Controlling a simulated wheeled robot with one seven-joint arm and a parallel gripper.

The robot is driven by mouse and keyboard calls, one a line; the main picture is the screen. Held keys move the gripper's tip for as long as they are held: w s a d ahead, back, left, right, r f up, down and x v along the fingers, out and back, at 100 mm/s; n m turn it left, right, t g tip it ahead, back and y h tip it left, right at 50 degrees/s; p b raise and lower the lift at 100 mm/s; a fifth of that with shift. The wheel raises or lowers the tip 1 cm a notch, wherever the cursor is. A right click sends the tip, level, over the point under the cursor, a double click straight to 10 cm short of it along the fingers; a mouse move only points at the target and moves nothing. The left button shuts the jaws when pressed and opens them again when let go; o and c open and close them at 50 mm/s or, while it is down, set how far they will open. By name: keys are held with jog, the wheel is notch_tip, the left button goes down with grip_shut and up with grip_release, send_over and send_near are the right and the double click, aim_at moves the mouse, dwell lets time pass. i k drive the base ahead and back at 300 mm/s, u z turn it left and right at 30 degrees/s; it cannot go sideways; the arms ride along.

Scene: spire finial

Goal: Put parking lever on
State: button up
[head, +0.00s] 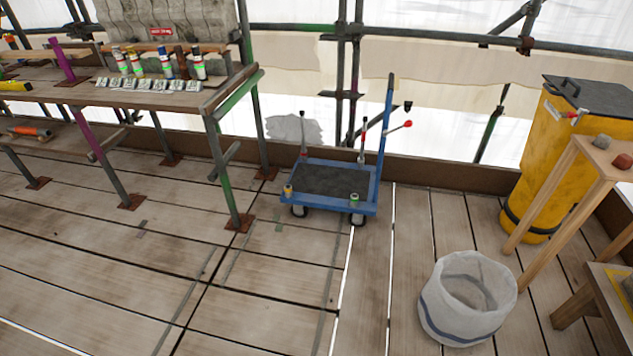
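A blue trolley (372,192) with a dark deck stands on the planks near the back edge, right of the workbench. A lever with a red knob (407,124) sticks out to the right of the trolley's tall blue post (386,120), tilted slightly upward. This looks like the parking lever, but its on or off setting cannot be read. A thin upright with a red part (363,135) and a dark-topped post (303,130) rise at the trolley's back and left. Small wheels show under the front corners. My gripper is not in view.
A workbench (150,98) with several tubes and small blocks stands at the left. A white fabric bin (437,318) sits at front right. A yellow drum (541,160) and wooden stand (593,160) are at the right. Planks before the trolley are clear.

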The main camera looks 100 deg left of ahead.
aim_at(407, 124)
jog(key=u, duration=2.95)
jog(key=k, duration=1.25)
jog(key=z, duration=0.75)
jog(key=i, duration=2.25)
jog(key=u, duration=0.5)
